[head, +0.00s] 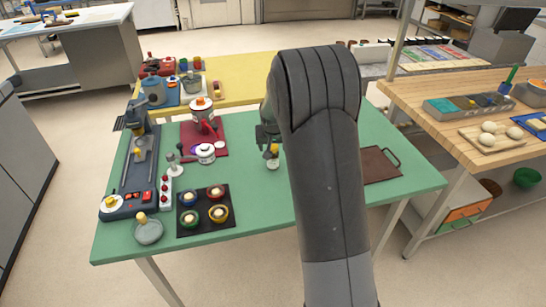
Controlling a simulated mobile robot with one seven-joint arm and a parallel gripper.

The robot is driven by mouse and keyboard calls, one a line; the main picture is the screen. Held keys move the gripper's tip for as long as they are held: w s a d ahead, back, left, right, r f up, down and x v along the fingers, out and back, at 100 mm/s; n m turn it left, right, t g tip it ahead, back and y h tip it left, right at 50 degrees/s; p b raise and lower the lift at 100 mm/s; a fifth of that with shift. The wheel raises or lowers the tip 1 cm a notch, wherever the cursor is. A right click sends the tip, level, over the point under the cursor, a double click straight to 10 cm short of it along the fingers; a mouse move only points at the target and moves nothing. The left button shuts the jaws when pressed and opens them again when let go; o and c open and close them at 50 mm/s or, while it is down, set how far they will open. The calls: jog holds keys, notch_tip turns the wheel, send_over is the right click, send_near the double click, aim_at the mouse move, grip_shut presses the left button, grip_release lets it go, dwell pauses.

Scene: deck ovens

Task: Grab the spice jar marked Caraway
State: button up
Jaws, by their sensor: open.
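My gripper (268,142) hangs over the middle of the green table, just left of my dark arm, which covers part of the tabletop. It is open. No label reading Caraway is legible in this view. Several small round pots with pale knobs, coloured blue, red, green and yellow, stand on a dark mat (206,232) at the front left. I cannot tell which thing is the Caraway jar.
A grey device (140,165) lines the table's left side. A brown tray (380,165) lies right of my arm. A wooden bench (450,100) stands beyond it.

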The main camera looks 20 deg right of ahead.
jog(key=shift+x, duration=1.4)
jog(key=shift+d, duration=0.1)
jog(key=c, duration=1.1)
